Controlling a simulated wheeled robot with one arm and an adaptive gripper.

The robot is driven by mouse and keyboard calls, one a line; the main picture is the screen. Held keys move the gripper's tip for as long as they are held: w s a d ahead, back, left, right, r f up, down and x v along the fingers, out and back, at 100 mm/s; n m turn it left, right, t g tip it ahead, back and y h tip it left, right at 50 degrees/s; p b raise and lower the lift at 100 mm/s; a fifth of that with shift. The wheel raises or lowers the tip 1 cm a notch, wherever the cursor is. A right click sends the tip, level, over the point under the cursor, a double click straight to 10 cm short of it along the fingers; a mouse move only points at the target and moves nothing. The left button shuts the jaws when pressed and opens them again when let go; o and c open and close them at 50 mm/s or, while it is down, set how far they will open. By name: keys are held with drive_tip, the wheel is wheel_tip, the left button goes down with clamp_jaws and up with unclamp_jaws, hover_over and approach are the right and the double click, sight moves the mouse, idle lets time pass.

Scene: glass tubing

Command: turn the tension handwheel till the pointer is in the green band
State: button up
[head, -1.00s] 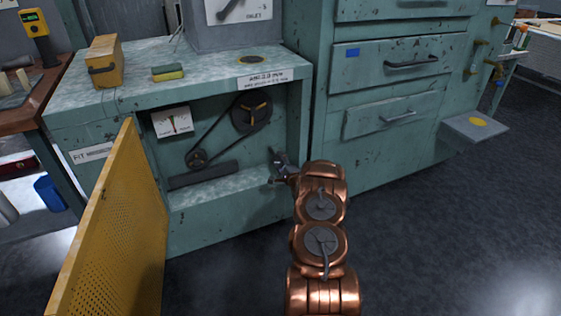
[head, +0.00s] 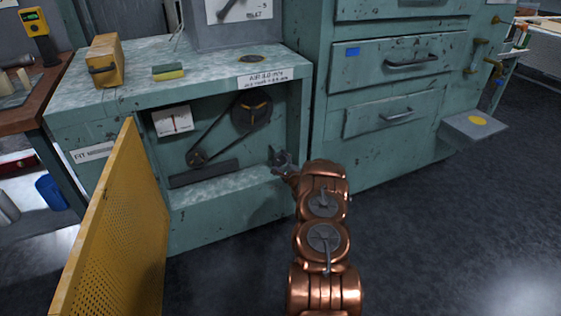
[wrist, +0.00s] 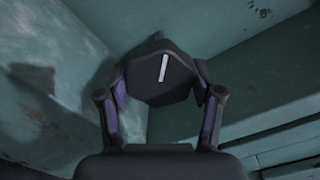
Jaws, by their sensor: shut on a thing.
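The tension handwheel (wrist: 158,80) is a dark, faceted knob with a white line on its face, in the wrist view. My gripper (wrist: 160,92) is shut on it, one finger on each side. In the head view my gripper (head: 277,158) is at the right inner side of the open cabinet bay, where the handwheel is hard to make out. The tension gauge (head: 172,120) is a white plate on the bay's back wall at left. Its pointer looks near the middle, but I cannot tell whether it is in the green band.
A belt runs between a large pulley (head: 251,113) and a small pulley (head: 197,158) in the bay. A yellow perforated door (head: 118,235) stands open at left. A yellow box (head: 105,62) and a sponge (head: 168,72) lie on the cabinet top. The floor at right is clear.

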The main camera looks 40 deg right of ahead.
drive_tip(key=shift+d, duration=0.1)
drive_tip(key=o, duration=1.1)
drive_tip(key=shift+o, duration=0.2)
drive_tip(key=shift+s, duration=0.1)
drive_tip(key=v, duration=1.2)
